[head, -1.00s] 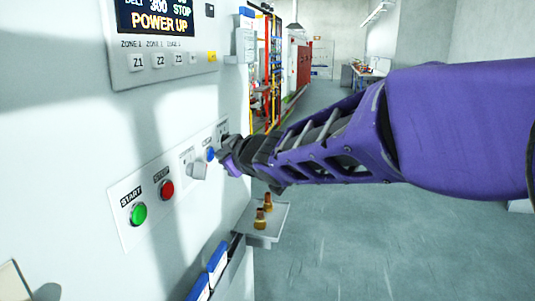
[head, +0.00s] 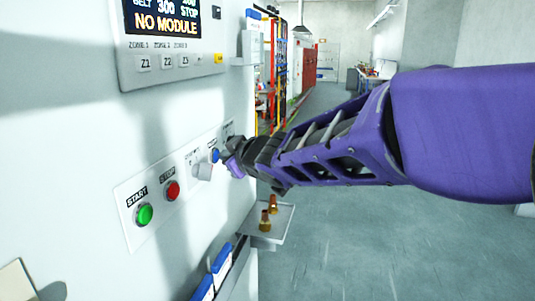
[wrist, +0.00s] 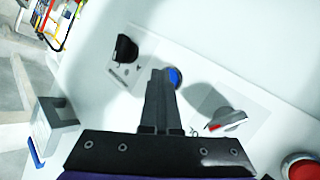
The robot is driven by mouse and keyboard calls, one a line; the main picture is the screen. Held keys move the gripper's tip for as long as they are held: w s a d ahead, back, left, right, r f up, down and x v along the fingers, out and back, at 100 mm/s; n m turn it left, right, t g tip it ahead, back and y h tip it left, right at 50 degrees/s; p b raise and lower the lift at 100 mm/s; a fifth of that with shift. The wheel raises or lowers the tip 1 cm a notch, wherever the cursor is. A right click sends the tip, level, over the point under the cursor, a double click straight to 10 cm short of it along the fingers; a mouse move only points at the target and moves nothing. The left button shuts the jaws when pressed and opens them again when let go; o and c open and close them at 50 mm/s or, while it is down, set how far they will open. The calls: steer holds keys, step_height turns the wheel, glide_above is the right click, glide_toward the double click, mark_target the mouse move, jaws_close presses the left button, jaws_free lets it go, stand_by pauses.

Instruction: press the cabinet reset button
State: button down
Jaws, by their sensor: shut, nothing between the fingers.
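The blue button (head: 214,156) is on the white control panel of the cabinet, to the right of a grey selector knob (head: 202,171); its label is too small to read. My gripper (head: 229,162) is shut and empty, with its tips just right of the button in the head view. In the wrist view the closed fingertips (wrist: 164,74) partly cover the blue button (wrist: 175,77). I cannot tell whether they touch it. The cabinet display (head: 167,17) reads NO MODULE and STOP.
A green START button (head: 144,214) and a red STOP button (head: 172,190) sit left on the same panel. A black knob (wrist: 126,49) is beyond the blue button. A small shelf (head: 284,221) with brass-coloured parts juts out below my arm. The floor at right is clear.

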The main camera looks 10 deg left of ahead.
steer(key=shift+s+d+p, duration=0.1)
steer(key=shift+d+p, duration=0.4)
steer(key=shift+d, duration=0.25)
